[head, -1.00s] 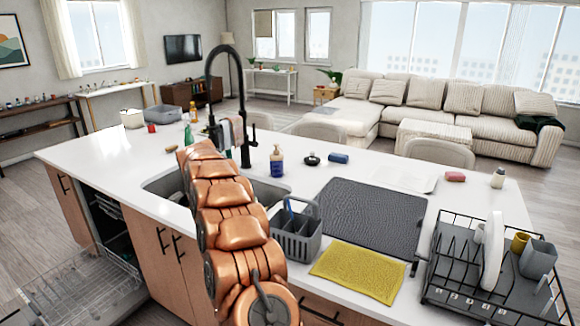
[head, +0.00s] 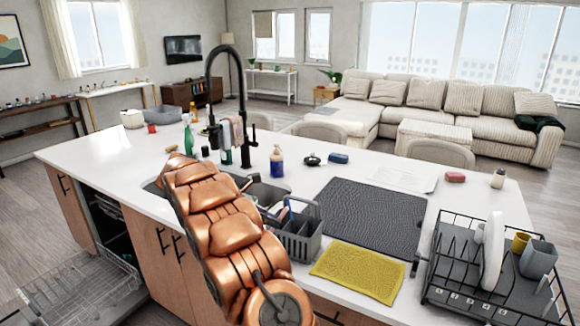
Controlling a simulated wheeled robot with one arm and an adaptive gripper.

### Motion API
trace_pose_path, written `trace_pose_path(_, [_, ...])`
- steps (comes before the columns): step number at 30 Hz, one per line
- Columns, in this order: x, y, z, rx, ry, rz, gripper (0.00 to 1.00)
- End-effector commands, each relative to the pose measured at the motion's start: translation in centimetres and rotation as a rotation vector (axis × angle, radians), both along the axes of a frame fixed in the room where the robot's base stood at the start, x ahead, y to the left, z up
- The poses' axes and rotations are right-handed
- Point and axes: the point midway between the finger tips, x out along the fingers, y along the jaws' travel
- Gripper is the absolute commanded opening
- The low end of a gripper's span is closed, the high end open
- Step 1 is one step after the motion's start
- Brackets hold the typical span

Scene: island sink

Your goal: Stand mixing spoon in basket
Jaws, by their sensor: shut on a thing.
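The grey basket (head: 299,246) stands upright on the white counter, right of my copper arm and left of the yellow mat. My arm covers the basket's left side and much of the sink. My gripper is hidden behind my arm. Small dark parts (head: 247,182) show beside the arm over the sink, but I cannot tell whether they are part of it. I cannot make out the mixing spoon.
The sink (head: 270,193) has a tall black faucet (head: 211,80). A blue soap bottle (head: 277,162) stands behind it. Right of the basket lie a yellow mat (head: 359,272), a dark drying mat (head: 370,215) and a black dish rack (head: 436,294) holding a plate and cups. The dishwasher door (head: 80,287) is open.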

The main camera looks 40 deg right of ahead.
Motion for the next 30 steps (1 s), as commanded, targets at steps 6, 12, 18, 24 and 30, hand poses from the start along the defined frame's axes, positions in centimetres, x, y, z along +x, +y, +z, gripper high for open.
trace_pose_path(6, [-0.2, -3.3, 3.0, -0.160, 0.048, 0.195, 0.00])
trace_pose_path(12, [0.0, -6.4, 6.4, -0.335, 0.066, 0.382, 0.00])
trace_pose_path(18, [0.8, -8.7, 9.9, -0.498, 0.053, 0.528, 0.00])
trace_pose_path(24, [1.9, -9.9, 12.3, -0.610, 0.036, 0.607, 0.00])
trace_pose_path(30, [2.5, -10.2, 13.3, -0.655, 0.026, 0.630, 0.00])
